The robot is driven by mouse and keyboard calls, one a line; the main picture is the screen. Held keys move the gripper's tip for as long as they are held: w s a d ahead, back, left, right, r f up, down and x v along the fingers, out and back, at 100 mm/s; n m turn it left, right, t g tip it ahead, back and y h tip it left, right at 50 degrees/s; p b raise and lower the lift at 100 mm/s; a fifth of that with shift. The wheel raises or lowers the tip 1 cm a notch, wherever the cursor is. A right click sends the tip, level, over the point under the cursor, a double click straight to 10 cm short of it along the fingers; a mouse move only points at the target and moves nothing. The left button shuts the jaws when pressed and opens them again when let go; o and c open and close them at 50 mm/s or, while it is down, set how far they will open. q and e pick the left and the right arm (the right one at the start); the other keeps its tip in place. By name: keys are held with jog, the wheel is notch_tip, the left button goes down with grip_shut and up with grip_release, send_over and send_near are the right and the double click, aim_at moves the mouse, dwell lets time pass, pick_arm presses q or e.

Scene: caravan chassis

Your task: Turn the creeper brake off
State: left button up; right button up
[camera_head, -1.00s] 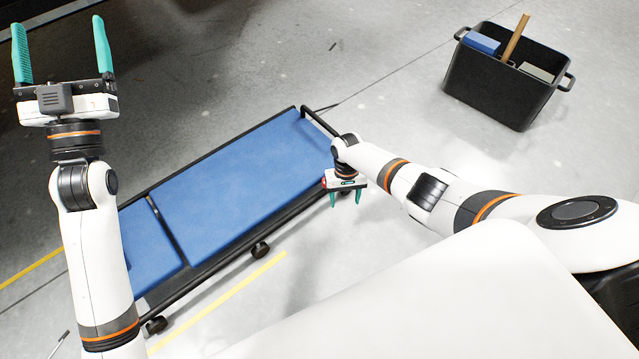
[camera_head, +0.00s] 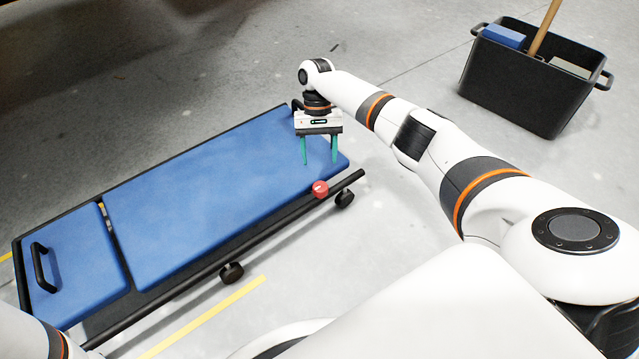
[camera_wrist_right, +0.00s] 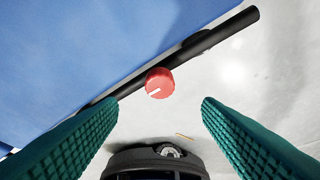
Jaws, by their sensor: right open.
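The creeper (camera_head: 190,185) is a low trolley with blue padding and a black frame, on the floor at the left and centre of the head view. A red round knob (camera_head: 319,188) sits on its near rail, close to the right end. In the right wrist view the red knob (camera_wrist_right: 159,83) shows a white line pointing to the lower left. My right gripper (camera_head: 320,163) points down over the pad's right end, open and empty, beyond the knob and apart from it. Its green fingers (camera_wrist_right: 160,100) frame the knob from below in the wrist view. My left gripper is out of the head view.
A black bin (camera_head: 530,85) with a blue block and a wooden handle stands at the upper right. Black castors (camera_head: 231,273) stand under the creeper. A yellow line (camera_head: 205,318) crosses the floor in front.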

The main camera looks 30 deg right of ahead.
aim_at(320, 186)
jog(key=b+x, duration=0.5)
jog(key=x, duration=0.3)
jog(key=shift+s+f, duration=0.1)
jog(key=shift+f, duration=0.2)
